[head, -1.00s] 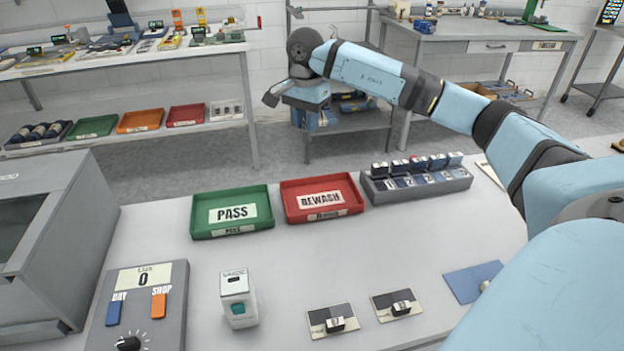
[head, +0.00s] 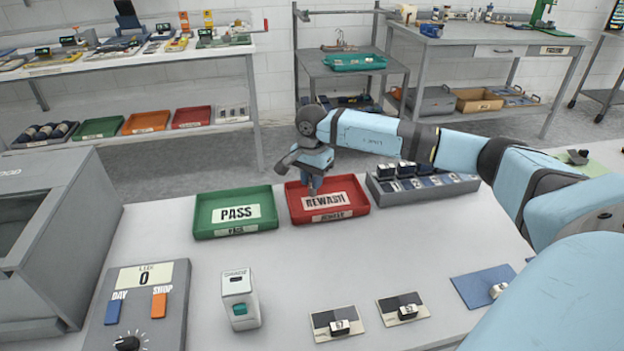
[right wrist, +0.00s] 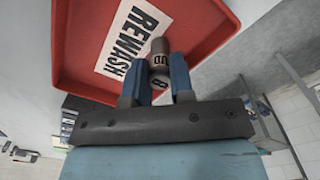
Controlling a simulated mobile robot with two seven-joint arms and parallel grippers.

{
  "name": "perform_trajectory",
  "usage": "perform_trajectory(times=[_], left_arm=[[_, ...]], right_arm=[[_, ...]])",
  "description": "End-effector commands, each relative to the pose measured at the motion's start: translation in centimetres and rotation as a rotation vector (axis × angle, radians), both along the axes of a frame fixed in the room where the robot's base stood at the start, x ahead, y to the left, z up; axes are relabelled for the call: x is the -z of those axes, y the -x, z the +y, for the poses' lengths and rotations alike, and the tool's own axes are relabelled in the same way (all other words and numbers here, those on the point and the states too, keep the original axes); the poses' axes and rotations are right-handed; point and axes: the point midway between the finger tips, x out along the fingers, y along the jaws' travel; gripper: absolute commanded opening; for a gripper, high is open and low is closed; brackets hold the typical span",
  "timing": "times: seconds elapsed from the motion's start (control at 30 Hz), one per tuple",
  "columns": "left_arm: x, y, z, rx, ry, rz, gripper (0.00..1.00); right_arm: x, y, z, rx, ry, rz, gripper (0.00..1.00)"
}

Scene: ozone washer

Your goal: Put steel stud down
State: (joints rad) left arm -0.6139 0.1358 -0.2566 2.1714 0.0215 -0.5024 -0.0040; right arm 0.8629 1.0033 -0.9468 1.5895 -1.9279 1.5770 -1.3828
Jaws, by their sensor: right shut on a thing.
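My right gripper (head: 314,184) is low over the red REWASH tray (head: 362,197), at the tray's back left part. In the right wrist view its blue fingers are shut on a small grey-brown cylindrical piece with dark markings, the steel stud (right wrist: 159,48). The stud is over the tray beside the REWASH label; I cannot tell whether it touches the tray floor. The head view does not show the stud clearly. The green PASS tray (head: 204,218) is empty, just left of the red tray. My left gripper is not in view.
A grey rack (head: 425,192) with several small pieces stands right of the red tray. In front are two cards with small blocks (head: 340,327), a blue mat (head: 478,288), a white device (head: 238,299) and a control box (head: 140,305). The middle of the bench is clear.

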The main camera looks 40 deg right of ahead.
Motion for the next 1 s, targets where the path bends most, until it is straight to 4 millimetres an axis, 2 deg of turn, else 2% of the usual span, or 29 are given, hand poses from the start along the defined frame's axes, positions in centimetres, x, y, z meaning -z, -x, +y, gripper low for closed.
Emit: perform_trajectory(times=[0.3, 0.33, 0.4, 0.43, 0.77, 0.87, 1.0], left_arm=[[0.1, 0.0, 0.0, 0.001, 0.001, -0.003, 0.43], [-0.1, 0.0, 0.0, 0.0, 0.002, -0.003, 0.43], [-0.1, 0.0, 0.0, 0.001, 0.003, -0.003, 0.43], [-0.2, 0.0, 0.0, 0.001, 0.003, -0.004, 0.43], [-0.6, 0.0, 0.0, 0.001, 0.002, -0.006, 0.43], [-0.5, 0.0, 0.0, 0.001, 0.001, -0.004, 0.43], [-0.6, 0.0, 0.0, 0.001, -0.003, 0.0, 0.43]], right_arm=[[0.3, 0.0, 0.0, 0.0, -0.001, -0.002, 0.0], [0.2, 0.0, 0.0, 0.0, -0.001, -0.002, 0.27], [0.2, 0.0, 0.0, 0.0, -0.001, -0.002, 0.43], [0.2, 0.0, 0.0, 0.0, 0.0, -0.001, 0.48], [-0.4, -0.1, 0.0, 0.0, -0.001, -0.002, 0.48], [-1.5, -0.1, 0.0, 0.0, 0.001, -0.004, 0.48], [-4.3, -0.1, 0.0, 0.0, 0.0, -0.005, 0.48]])
